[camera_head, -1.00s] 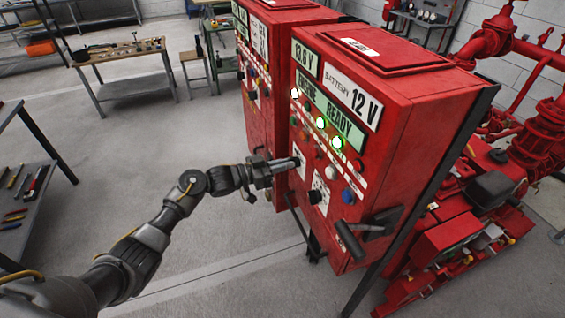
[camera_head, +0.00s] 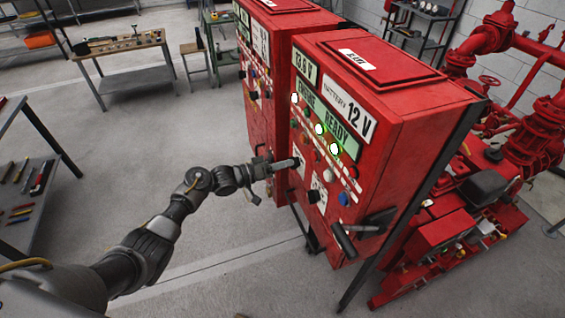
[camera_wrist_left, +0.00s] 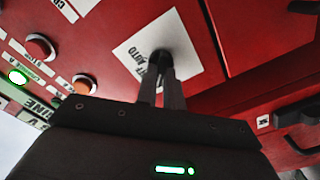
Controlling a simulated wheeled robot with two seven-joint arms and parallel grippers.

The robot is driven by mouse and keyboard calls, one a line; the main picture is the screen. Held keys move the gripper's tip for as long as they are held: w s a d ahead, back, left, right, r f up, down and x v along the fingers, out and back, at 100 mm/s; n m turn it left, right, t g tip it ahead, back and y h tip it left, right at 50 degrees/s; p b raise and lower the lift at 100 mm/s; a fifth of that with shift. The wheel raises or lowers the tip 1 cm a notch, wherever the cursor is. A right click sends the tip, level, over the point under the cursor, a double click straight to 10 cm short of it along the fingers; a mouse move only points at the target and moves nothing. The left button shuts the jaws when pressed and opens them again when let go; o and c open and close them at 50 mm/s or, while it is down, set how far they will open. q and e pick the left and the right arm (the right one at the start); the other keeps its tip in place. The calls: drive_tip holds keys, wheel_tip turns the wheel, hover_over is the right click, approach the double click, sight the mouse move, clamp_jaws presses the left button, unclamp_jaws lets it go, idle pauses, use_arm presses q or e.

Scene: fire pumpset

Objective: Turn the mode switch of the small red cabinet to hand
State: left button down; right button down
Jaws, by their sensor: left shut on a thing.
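The small red cabinet (camera_head: 385,110) stands right of centre in the head view, with "BATTERY 12 V" and "ENGINE READY" on its face. My left gripper (camera_head: 298,162) reaches its front face from the left. In the left wrist view my left gripper (camera_wrist_left: 162,72) is shut on the mode switch (camera_wrist_left: 160,56), a dark knob in the middle of a white label plate (camera_wrist_left: 178,38). Part of the word "AUTO" shows on the plate. The fingers hide most of the knob, so its pointing direction cannot be told. My right gripper is not in view.
A second red cabinet (camera_head: 268,20) stands just behind and left. A dark lever handle (camera_head: 372,224) sticks out low on the near cabinet. Red pipework (camera_head: 490,45) is at the right. A workbench (camera_head: 130,72) and tool shelf (camera_head: 28,190) are at the left; the floor between is clear.

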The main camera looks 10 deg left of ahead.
use_arm(q)
drive_tip(key=shift+s+d+f, duration=0.1)
drive_tip(key=shift+d, duration=0.05)
idle(0.3)
drive_tip(key=c, duration=1.5)
unclamp_jaws()
drive_tip(key=shift+b+v, duration=1.4)
drive_tip(key=shift+v, duration=4)
